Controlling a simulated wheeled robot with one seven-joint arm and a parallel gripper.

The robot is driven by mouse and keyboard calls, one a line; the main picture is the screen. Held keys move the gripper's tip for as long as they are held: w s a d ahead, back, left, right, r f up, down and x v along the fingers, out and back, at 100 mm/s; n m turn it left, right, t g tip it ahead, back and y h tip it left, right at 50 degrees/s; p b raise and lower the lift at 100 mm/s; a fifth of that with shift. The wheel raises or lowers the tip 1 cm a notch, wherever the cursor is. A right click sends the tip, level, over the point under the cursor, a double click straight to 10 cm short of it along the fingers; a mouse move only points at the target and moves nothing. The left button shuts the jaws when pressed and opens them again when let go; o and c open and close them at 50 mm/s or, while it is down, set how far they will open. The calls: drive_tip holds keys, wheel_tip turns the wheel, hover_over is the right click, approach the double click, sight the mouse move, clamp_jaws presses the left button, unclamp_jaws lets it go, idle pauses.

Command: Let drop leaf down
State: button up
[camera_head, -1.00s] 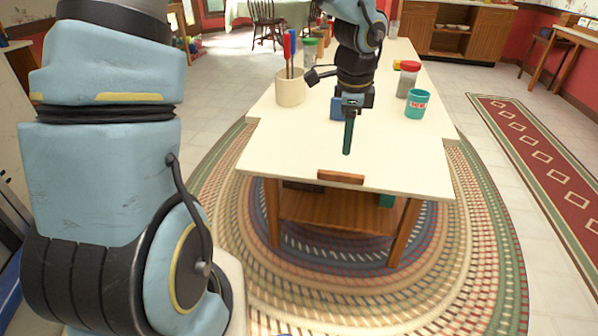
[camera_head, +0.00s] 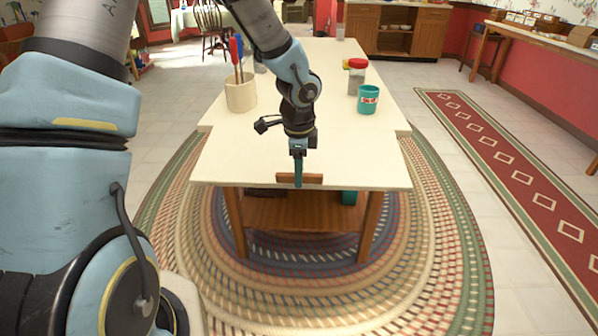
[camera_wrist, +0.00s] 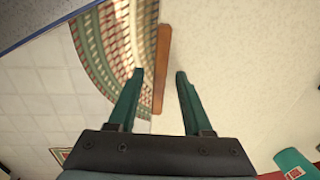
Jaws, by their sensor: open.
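The drop leaf (camera_head: 235,160) is the cream front section of the table top. It is raised and level with the rest of the top. A brown wooden handle (camera_head: 314,179) sits at its front edge. My gripper (camera_head: 298,184) points down at this edge, in front of part of the handle. In the wrist view, my gripper (camera_wrist: 159,72) has its two green fingers apart, with nothing held. The handle (camera_wrist: 161,65) shows in the gap between the fingertips; I cannot tell whether they touch it.
A cream crock (camera_head: 240,97) with red and blue utensils, a teal cup (camera_head: 368,101) and a red-lidded jar (camera_head: 357,78) stand on the table behind the leaf. A braided rug (camera_head: 300,290) lies below. A red runner (camera_head: 510,165) lies on open floor at right.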

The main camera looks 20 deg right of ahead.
drive_tip(key=shift+c, duration=0.2)
clamp_jaws()
idle(1.2)
